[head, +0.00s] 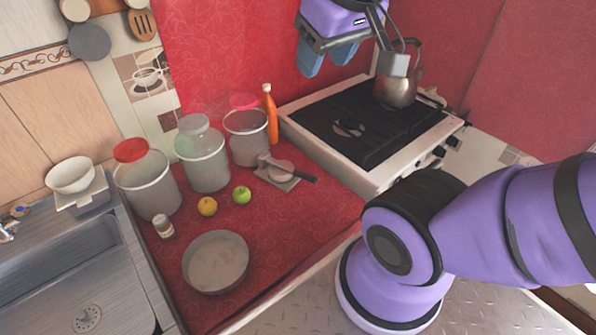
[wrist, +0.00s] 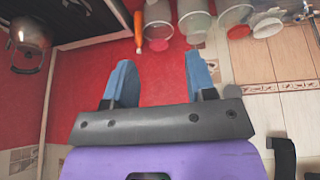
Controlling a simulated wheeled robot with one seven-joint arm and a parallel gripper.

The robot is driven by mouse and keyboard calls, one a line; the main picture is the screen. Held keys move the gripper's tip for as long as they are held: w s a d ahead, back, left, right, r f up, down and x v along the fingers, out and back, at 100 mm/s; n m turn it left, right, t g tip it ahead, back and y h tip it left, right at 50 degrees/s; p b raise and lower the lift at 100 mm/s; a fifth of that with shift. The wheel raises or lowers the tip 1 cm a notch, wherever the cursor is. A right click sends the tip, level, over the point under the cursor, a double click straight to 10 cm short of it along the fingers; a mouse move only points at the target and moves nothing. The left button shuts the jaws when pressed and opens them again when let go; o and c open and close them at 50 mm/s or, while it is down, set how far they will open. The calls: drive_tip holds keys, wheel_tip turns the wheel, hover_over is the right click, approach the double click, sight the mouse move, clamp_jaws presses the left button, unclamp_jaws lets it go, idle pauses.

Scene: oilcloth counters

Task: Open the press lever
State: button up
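The press (head: 272,180) is a small grey metal device on the red counter, at the front left of the stove. Its lever (head: 302,176) has a dark handle that reaches toward the lower right, low over the press. A pale round plate shows on it; whether the press is fully shut is too small to tell. My gripper (head: 326,63) is high above the back of the stove, well apart from the press. In the wrist view my gripper (wrist: 160,64) has its blue fingers wide apart with nothing between them. I cannot make out the press in that view.
Several lidded jars (head: 201,159) and an orange bottle (head: 270,113) stand behind and left of the press. A yellow fruit (head: 207,206), a green fruit (head: 241,195) and a round pan (head: 216,262) lie nearer. A kettle (head: 395,92) stands on the stove (head: 330,155).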

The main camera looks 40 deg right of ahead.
drive_tip(key=w+d+f+g+h, duration=0.2)
drive_tip(key=w+d+f+g, duration=0.15)
drive_tip(key=w+f, duration=0.35)
drive_tip(key=n+g+y, duration=0.1)
drive_tip(key=n+g, duration=0.1)
hover_over(309, 175)
drive_tip(key=s, duration=0.1)
wheel_tip(309, 175, down, 16)
drive_tip(key=f+y, duration=0.1)
drive_tip(key=f, duration=0.6)
drive_tip(key=f+y, duration=0.1)
drive_tip(key=f, duration=0.7)
drive_tip(key=w+f+n+y, duration=0.1)
drive_tip(key=f, duration=0.7)
drive_tip(key=shift+w+d+f+y, duration=0.1)
drive_tip(key=shift+f+y, duration=0.15)
drive_tip(key=shift+y, duration=0.05)
drive_tip(key=shift+r, duration=0.1)
clamp_jaws()
